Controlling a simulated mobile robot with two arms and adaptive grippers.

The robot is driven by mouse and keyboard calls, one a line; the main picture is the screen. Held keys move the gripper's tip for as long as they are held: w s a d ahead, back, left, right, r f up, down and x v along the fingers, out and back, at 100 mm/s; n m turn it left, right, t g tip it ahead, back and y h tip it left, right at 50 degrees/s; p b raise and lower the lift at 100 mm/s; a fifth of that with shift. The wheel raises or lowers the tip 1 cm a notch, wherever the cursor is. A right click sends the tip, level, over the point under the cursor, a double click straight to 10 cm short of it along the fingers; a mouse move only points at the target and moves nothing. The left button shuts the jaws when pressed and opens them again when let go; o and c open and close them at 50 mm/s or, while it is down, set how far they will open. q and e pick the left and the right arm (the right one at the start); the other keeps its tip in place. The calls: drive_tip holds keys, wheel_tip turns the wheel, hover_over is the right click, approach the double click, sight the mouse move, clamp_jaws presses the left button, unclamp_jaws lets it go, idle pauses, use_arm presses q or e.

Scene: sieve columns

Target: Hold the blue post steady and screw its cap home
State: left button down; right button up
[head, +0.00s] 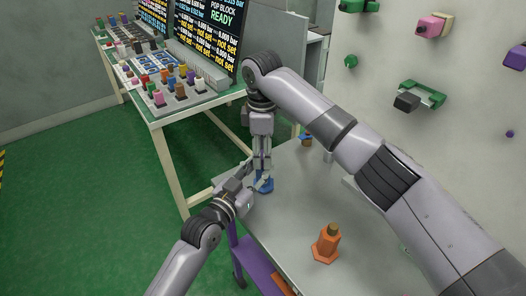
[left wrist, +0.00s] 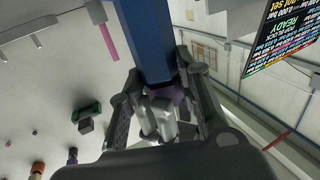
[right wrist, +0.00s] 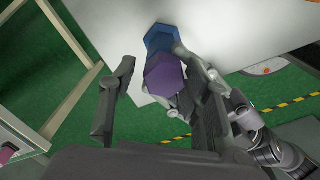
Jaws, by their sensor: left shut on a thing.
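The blue post (head: 265,186) stands on the grey table, mostly hidden by my grippers in the head view. It also shows in the left wrist view (left wrist: 147,40) and in the right wrist view (right wrist: 160,38). A purple hexagonal cap (right wrist: 165,75) is at the post's top end; whether it sits flush cannot be told. My left gripper (head: 250,183) comes in from the side and is shut on the blue post. My right gripper (head: 262,164) points down above the post. Its fingers (right wrist: 158,95) stand apart on either side of the cap, the cap nearer the right-hand finger.
An orange post (head: 326,246) with a brownish top stands on the table (head: 290,225) at the front right. A smaller blue-and-orange piece (head: 305,140) sits behind my right arm. A side bench (head: 190,105) carries several coloured blocks. A wall panel (head: 385,60) holds coloured fittings.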

drive_tip(key=shift+o, duration=0.3)
drive_tip(key=shift+s+r, duration=0.1)
drive_tip(key=shift+r, duration=2.15)
drive_tip(key=shift+a+r+n, duration=0.25)
drive_tip(key=shift+r+n, duration=0.75)
drive_tip(key=shift+r, duration=0.1)
drive_tip(key=shift+r+n, duration=0.55)
drive_tip(key=shift+n, duration=0.05)
drive_tip(key=shift+f, duration=0.15)
drive_tip(key=shift+d+f, duration=0.1)
drive_tip(key=shift+f, duration=3.8)
